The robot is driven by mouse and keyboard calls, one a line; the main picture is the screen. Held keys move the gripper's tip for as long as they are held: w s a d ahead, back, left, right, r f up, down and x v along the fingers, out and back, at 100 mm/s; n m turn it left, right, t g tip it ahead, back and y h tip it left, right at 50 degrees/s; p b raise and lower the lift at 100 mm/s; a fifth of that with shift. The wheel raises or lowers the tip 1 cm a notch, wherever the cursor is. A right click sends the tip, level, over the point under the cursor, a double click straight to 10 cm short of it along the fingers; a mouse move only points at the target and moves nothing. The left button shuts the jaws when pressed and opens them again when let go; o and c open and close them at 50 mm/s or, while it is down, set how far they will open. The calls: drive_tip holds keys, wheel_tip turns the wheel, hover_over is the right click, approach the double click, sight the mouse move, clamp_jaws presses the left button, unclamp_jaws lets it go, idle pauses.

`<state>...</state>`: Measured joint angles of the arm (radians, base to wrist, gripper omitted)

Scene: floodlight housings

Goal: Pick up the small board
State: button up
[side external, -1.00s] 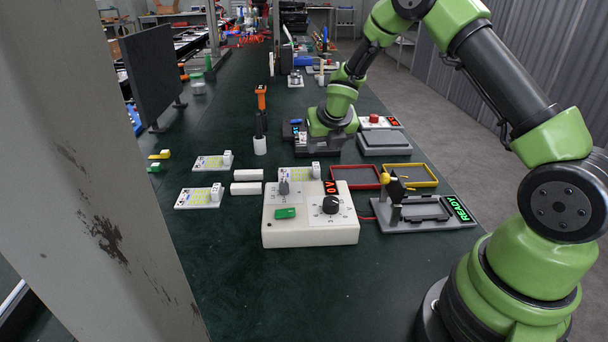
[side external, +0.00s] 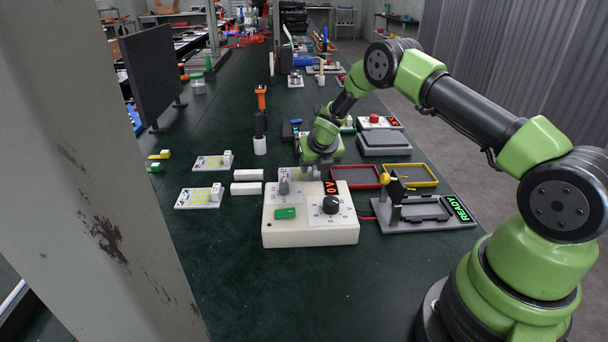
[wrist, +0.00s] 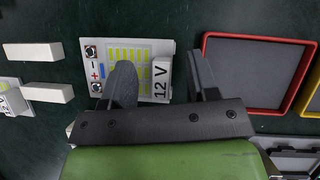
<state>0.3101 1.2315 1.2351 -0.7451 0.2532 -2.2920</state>
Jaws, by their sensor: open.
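A small white board (wrist: 138,48) with yellow light patches, plus and minus terminals and an upright white block marked 12 V lies on the table in the wrist view. In the side view this board (side external: 292,173) lies just behind the power box, partly hidden by it and by my arm. My gripper (wrist: 160,60) is open above it. One dark finger overlaps the board's middle in the picture, the other is right of the 12 V block. Contact cannot be told. Two similar boards (side external: 212,162) (side external: 199,197) lie to the left.
The white power box (side external: 310,233) with a black knob and a 0V display stands in front. A grey fixture (side external: 410,227) with a READY display is to its right. Red (side external: 360,186) and yellow (side external: 425,183) trays lie behind that. Two white bars (side external: 246,188) lie left.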

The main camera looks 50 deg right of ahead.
clamp_jaws()
drive_tip(key=shift+r, duration=0.1)
wheel_tip(320, 180, up, 18)
idle(0.6)
